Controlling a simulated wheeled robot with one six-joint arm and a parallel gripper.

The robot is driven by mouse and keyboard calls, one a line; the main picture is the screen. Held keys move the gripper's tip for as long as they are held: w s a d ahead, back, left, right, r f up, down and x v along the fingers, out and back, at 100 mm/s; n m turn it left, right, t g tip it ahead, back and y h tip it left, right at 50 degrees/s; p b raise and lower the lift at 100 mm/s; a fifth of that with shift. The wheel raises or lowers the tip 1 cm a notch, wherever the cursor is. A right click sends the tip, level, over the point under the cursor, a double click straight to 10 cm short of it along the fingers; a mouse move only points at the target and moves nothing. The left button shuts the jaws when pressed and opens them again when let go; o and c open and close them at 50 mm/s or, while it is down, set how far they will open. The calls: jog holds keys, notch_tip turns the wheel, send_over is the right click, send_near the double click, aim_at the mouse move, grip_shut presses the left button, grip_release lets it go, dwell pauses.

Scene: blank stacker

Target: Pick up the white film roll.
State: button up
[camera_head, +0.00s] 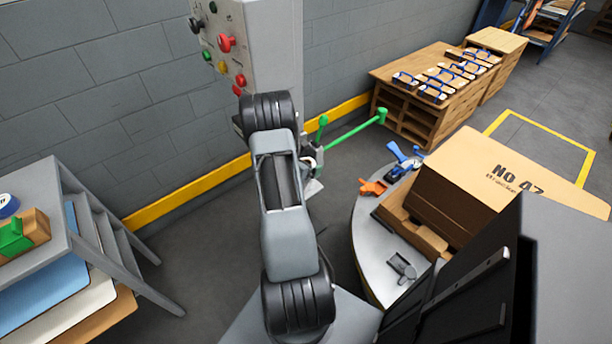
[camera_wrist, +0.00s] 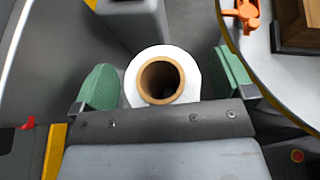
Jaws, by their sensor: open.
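The white film roll (camera_wrist: 189,76) shows end-on in the wrist view, with a brown cardboard core and a dark hollow centre. My gripper (camera_wrist: 165,80) is open, with one green-padded finger to the left of the roll and one to the right. A narrow gap shows on each side, so neither pad appears to touch the roll. The near edge of the roll is hidden behind the gripper's grey body. In the head view I cannot make out the roll or the fingers; my arm covers the middle.
A round grey table (camera_head: 367,235) at right holds an orange clamp (camera_head: 373,187), blue tools and a cardboard box (camera_head: 480,180). A grey control column (camera_head: 262,50) with buttons stands behind my arm. Green-ended rods (camera_head: 352,132) stick out beside it. A grey rack (camera_head: 75,235) stands at left.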

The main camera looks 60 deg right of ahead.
jog(key=c, duration=1.6)
